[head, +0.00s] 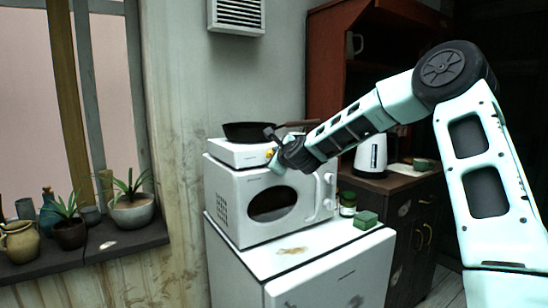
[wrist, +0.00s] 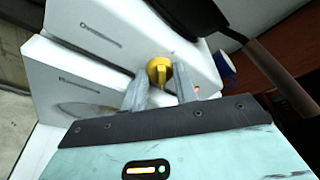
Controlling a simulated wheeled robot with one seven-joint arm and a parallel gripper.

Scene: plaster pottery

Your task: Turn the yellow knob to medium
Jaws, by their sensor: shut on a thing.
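The yellow knob (wrist: 158,71) is on the front of a white hot plate (wrist: 95,35). In the wrist view its raised grip stands between the two fingers of my gripper (wrist: 160,84), which is shut on it. In the head view the hot plate (head: 232,151) sits on a white microwave, and only a bit of the knob (head: 269,153) shows beside my gripper (head: 276,162). I cannot read any setting marks around the knob.
A dark pan (head: 249,131) stands on the hot plate, its handle reaching right. The microwave (head: 237,200) stands on a white fridge (head: 345,275). A green jar (head: 348,204) and a green sponge (head: 366,220) are beside it. A kettle (head: 371,155) stands on the right cabinet.

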